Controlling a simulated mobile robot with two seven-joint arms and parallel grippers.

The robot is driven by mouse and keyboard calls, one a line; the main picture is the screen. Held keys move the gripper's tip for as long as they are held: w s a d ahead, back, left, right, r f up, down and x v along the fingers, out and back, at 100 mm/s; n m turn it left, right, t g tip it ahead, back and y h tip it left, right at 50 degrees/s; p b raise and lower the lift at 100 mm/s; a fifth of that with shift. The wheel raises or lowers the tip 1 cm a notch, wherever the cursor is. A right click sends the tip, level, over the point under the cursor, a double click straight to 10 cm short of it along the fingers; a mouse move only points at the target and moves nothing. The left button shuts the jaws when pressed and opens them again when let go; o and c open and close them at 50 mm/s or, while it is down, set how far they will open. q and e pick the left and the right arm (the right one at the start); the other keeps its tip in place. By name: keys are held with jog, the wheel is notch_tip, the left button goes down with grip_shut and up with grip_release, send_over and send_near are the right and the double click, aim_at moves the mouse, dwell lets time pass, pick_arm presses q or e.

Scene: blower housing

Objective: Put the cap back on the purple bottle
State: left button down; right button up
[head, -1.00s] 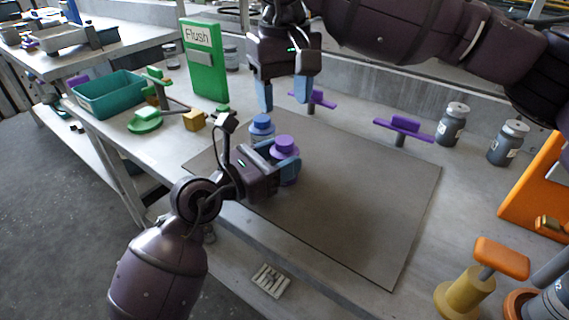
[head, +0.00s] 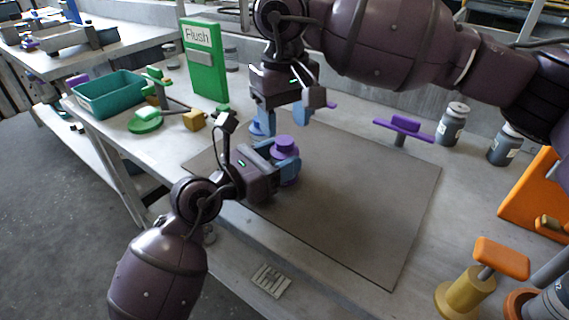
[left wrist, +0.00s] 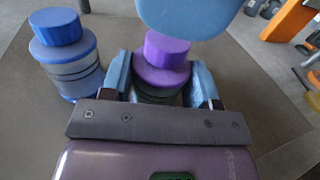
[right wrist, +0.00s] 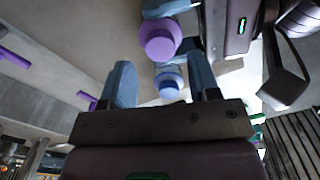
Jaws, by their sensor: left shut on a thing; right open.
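The purple bottle (head: 291,170) stands upright on the grey mat, with a purple cap (head: 285,143) on top. In the left wrist view the cap (left wrist: 166,49) sits on the wider purple top of the bottle (left wrist: 160,75); I cannot tell how tight it is. My left gripper (left wrist: 160,85) is shut on the purple bottle from the side. My right gripper (head: 281,118) is open and points down, just above and behind the bottle. In the right wrist view the cap (right wrist: 160,40) shows near its fingers (right wrist: 162,72), with nothing held.
A blue bottle (left wrist: 66,55) with a blue cap stands close beside the purple one, partly hidden in the head view by my right gripper. The mat (head: 360,220) is clear to the right. A green "Flush" box (head: 205,65) and a teal bin (head: 108,95) stand left.

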aim_at(285, 140)
jog(key=shift+f, duration=1.8)
jog(key=c, duration=0.9)
jog(key=shift+m, duration=1.7)
jog(key=shift+c, duration=0.3)
jog(key=o, duration=1)
jog(key=shift+r, duration=2.25)
